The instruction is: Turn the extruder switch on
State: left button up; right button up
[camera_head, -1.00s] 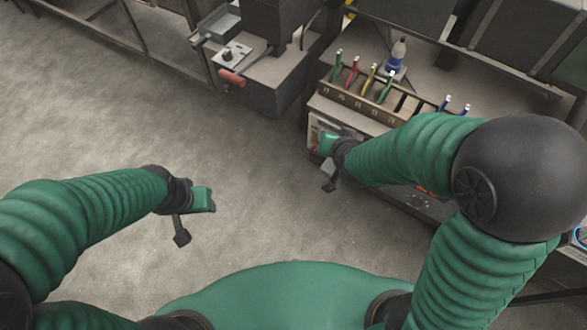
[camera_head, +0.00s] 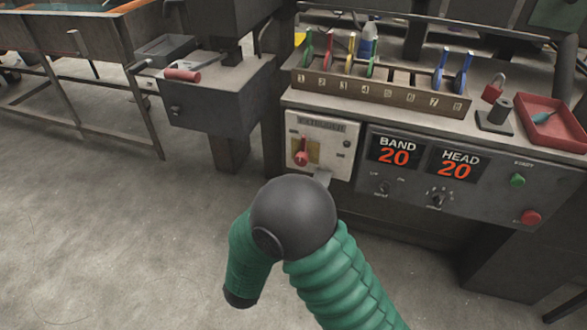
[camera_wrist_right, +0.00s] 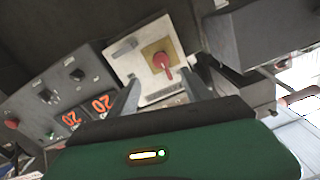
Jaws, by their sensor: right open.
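The extruder switch is a red rotary handle (camera_head: 301,157) on a yellow plate, set in a pale panel labelled EXTRUDER (camera_head: 325,168) on the front of the machine bench. In the head view the handle looks roughly upright; its exact setting is hard to tell. In the right wrist view the red handle (camera_wrist_right: 162,62) lies ahead of my right gripper (camera_wrist_right: 160,80), between the lines of its two fingers. The fingers are spread, empty, and look apart from the switch. In the head view my right arm's round black joint hides most of that gripper. My left gripper is out of view.
Right of the switch are the BAND (camera_head: 394,152) and HEAD (camera_head: 456,166) displays, both reading 20, with small knobs and buttons. A rack (camera_head: 380,92) of coloured tools and a red tray (camera_head: 552,125) stand on top. A grey machine (camera_head: 215,105) stands left; floor is clear below it.

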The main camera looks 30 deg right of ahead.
aim_at(302, 151)
jog(key=b+x, duration=0.4)
jog(key=x, duration=1)
jog(key=shift+w+d+f, duration=0.1)
jog(key=shift+w+d, duration=0.05)
jog(key=shift+w, duration=0.1)
jog(key=shift+d, duration=0.15)
jog(key=shift+a, duration=0.2)
jog(key=c, duration=0.4)
grip_shut()
